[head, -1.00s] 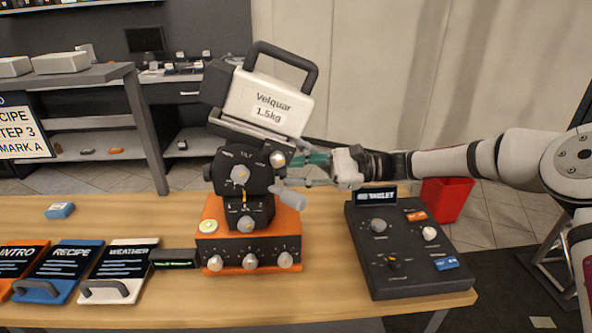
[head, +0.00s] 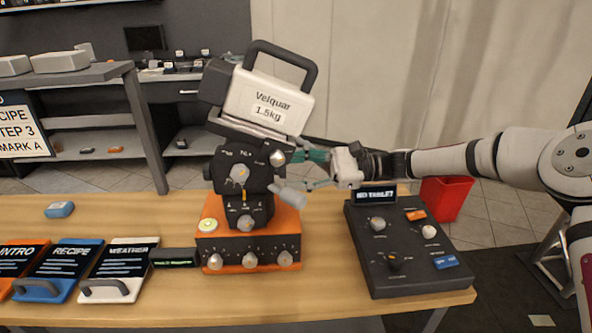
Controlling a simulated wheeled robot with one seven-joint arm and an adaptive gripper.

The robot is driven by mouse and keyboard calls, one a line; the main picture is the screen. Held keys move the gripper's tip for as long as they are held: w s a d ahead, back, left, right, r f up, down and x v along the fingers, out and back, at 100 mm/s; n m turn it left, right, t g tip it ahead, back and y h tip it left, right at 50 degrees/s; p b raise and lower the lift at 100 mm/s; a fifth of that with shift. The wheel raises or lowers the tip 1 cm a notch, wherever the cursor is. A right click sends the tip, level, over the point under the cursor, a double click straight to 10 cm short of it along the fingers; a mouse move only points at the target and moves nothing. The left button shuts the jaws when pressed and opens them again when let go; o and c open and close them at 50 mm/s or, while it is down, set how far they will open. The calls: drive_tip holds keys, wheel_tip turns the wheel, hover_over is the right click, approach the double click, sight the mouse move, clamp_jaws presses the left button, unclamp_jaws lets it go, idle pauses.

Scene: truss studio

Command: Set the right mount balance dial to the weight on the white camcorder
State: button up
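The white camcorder (head: 265,103) is labelled "Velquar 1.5kg" and has a black handle on top. It sits tilted on a black mount head (head: 232,200) with several dials, including a grey tilt dial (head: 240,174) on its front. The head stands on an orange base (head: 249,249) with a row of grey knobs. A round grey knob (head: 277,158) is on the right side of the head. My gripper (head: 300,168) reaches in from the right, its teal fingers spread just right of that knob. I see nothing between the fingers. The dial markings are too small to read.
A black control panel (head: 404,247) with knobs and a small display stands at the right of the table. Intro, Recipe and Weather slates (head: 119,272) lie at the left. A red bin (head: 447,198) stands beyond the table.

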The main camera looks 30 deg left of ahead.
drive_tip(key=v, duration=1.2)
drive_tip(key=shift+d, duration=0.1)
drive_tip(key=shift+s, duration=0.1)
